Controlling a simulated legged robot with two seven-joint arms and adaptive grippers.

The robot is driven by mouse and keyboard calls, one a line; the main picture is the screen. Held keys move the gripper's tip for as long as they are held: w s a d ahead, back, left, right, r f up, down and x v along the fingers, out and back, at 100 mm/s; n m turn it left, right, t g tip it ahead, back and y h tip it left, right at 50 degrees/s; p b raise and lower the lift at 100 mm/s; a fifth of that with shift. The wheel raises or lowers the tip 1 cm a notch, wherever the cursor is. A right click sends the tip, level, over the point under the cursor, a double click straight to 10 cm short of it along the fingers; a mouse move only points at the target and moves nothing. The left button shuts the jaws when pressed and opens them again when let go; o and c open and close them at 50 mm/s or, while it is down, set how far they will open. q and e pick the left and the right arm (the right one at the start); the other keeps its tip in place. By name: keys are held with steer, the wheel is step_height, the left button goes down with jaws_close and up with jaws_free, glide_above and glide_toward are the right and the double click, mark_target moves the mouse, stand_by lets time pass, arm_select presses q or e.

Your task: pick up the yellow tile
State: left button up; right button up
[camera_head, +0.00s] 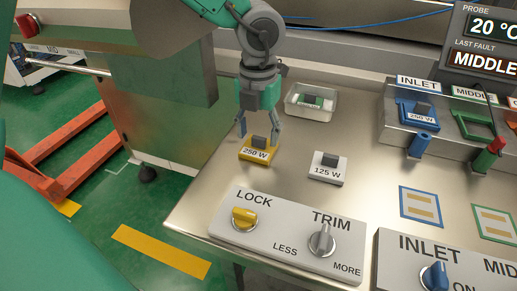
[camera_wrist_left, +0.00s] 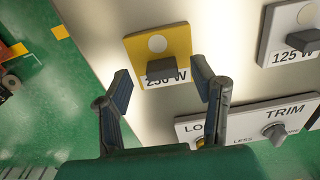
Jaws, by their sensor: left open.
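The yellow tile (camera_head: 256,155), labelled 250 W with a dark grip block on top, lies on the steel bench near its left edge. My left gripper (camera_head: 258,138) is right above the tile, pointing down, with its fingers apart on either side of the dark block. In the left wrist view the yellow tile (camera_wrist_left: 158,50) shows ahead of the open fingers (camera_wrist_left: 160,95), with nothing held between them. The fingers partly cover the tile's edge in the head view. My right gripper is not in view.
A white 125 W tile (camera_head: 327,170) lies to the right. A clear tray (camera_head: 310,102) stands behind. The LOCK and TRIM panel (camera_head: 285,243) is in front. A fixture with a blue 250 W tile (camera_head: 420,113) is at the right. The bench ends at the left.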

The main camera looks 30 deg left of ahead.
arm_select(q)
steer(key=shift+w+f, duration=0.1)
steer(key=shift+f, duration=0.75)
steer(key=shift+d+r, duration=0.1)
steer(key=shift+d, duration=0.05)
steer(key=shift+c, duration=1.2)
jaws_close()
